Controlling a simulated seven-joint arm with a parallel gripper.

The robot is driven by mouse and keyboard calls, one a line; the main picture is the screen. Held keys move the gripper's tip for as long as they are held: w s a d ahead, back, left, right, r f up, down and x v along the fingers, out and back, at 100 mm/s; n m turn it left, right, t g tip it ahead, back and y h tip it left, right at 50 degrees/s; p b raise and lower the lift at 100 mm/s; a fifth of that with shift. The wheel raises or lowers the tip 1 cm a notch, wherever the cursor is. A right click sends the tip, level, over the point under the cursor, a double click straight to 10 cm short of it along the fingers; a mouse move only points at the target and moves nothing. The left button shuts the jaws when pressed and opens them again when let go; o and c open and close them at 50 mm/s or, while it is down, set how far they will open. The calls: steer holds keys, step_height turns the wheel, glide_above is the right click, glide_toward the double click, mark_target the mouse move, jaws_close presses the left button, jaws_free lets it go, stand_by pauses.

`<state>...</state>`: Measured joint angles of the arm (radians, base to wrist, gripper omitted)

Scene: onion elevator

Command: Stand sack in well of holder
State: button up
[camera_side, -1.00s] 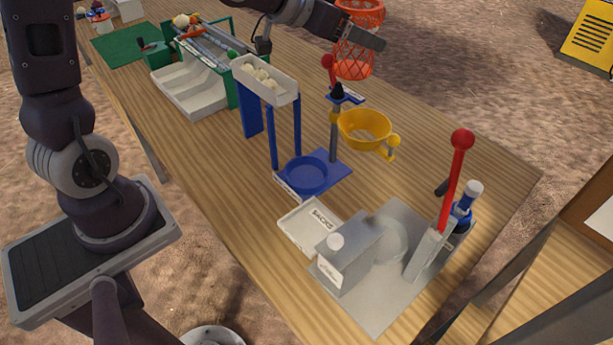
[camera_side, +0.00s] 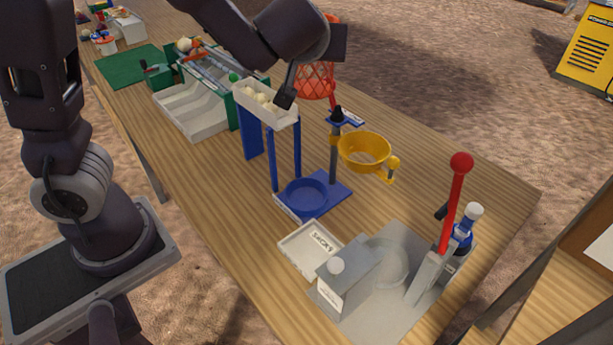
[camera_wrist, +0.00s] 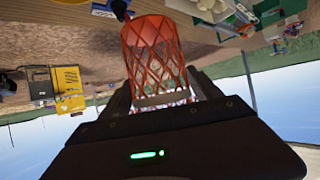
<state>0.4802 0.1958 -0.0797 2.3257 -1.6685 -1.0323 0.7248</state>
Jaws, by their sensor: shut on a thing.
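The sack (camera_side: 315,80) is an orange-red mesh tube with a solid rim at the top. My gripper (camera_wrist: 163,98) is shut on it, with a dark finger on each side in the wrist view, where the sack (camera_wrist: 150,50) also shows. In the side view the sack hangs roughly upright in the air, and the arm covers part of its rim. The holder (camera_side: 335,188) is a blue base with a round, raised well (camera_side: 306,194), which looks empty. The sack appears above and behind the well, apart from it.
A white tray of onions (camera_side: 266,103) stands on blue legs beside the well. A yellow funnel ring (camera_side: 364,150) on a grey post is to the right. A grey machine with a red lever (camera_side: 455,205) stands in front, beside a white SACKS tray (camera_side: 308,248).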

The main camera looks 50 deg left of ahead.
mark_target(305, 68)
steer(key=f, duration=0.1)
steer(key=s+f, duration=0.1)
steer(key=f, duration=0.1)
steer(key=shift+s+n+g, duration=0.3)
step_height(305, 68, down, 26)
steer(key=shift+r, duration=0.1)
steer(key=shift+d, duration=0.1)
steer(key=o, duration=1.3)
steer(key=shift+f, duration=0.2)
steer(key=shift+o, duration=0.2)
steer(key=shift+r, duration=0.1)
